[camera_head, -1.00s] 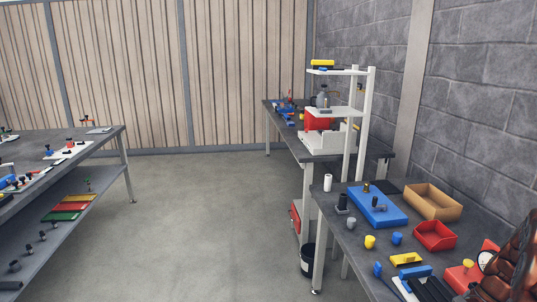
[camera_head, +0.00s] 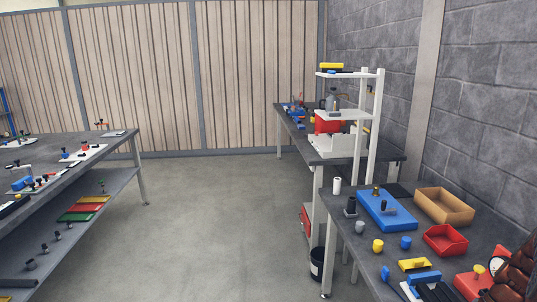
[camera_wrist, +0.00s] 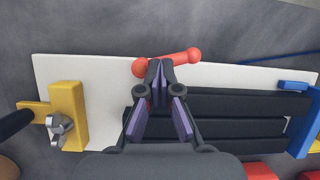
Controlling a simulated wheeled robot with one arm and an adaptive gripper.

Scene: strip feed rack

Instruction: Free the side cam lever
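The side cam lever appears to be the red bar with round red ends (camera_wrist: 182,56), lying at a slight tilt along the upper edge of a white plate (camera_wrist: 80,68) in the wrist view. My gripper (camera_wrist: 160,66) is shut, its fingertips close together in front of the bar's left part and hiding some of it. No object shows pinched between the fingers; I cannot tell whether the tips touch the bar. Black strips (camera_wrist: 245,103) lie on the plate. A yellow block (camera_wrist: 68,115) with a metal wing nut is at left, a blue bracket (camera_wrist: 303,122) at right.
In the head view, the right bench holds a blue plate (camera_head: 388,211), an open cardboard box (camera_head: 445,206), a red tray (camera_head: 446,240) and small coloured parts. A white shelf stand (camera_head: 366,130) rises behind. Another bench (camera_head: 95,150) is at left. The floor between is clear.

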